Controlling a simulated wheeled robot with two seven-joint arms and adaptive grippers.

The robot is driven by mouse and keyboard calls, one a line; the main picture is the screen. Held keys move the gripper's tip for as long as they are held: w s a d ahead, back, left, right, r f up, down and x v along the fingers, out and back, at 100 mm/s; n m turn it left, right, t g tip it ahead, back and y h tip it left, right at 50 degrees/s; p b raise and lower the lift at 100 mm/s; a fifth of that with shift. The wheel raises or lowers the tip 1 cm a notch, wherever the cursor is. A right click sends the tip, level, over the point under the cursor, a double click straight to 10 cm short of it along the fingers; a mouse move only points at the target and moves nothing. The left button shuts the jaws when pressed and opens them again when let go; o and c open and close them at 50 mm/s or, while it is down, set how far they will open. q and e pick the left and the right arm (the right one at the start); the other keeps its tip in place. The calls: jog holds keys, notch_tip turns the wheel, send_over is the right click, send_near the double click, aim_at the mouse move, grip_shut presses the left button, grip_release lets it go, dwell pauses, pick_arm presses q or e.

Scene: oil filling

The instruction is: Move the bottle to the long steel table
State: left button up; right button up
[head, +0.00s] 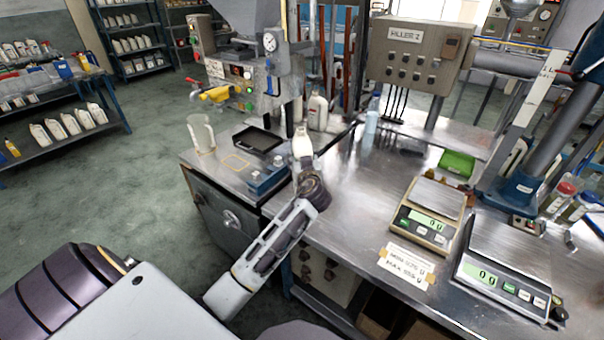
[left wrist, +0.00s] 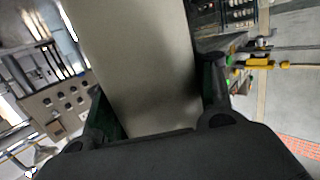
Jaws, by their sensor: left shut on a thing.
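My left gripper (head: 307,168) is near the middle of the head view, shut on a white bottle (head: 302,143). The bottle stands up above the gripper in that view, and its lower part is hidden by the gripper. In the left wrist view the bottle's pale, plain side (left wrist: 145,60) fills the space between the two dark fingers of the gripper (left wrist: 155,95). The long steel table (head: 345,215) runs along the right of the head view. The gripper appears over its left edge, but I cannot tell the height. My right gripper is not in view.
Two scales, one beige (head: 430,212) and one silver (head: 505,272), stand on the right of the table. A green box (head: 457,163) lies farther back. A smaller metal bench at left holds a black tray (head: 257,139) and a clear beaker (head: 201,133). The table's middle is bare.

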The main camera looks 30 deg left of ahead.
pick_arm(q)
jog(key=shift+f, duration=1.05)
jog(key=shift+f, duration=1.9)
jog(key=o, duration=1)
jog(key=b+v, duration=0.1)
jog(key=v, duration=1.1)
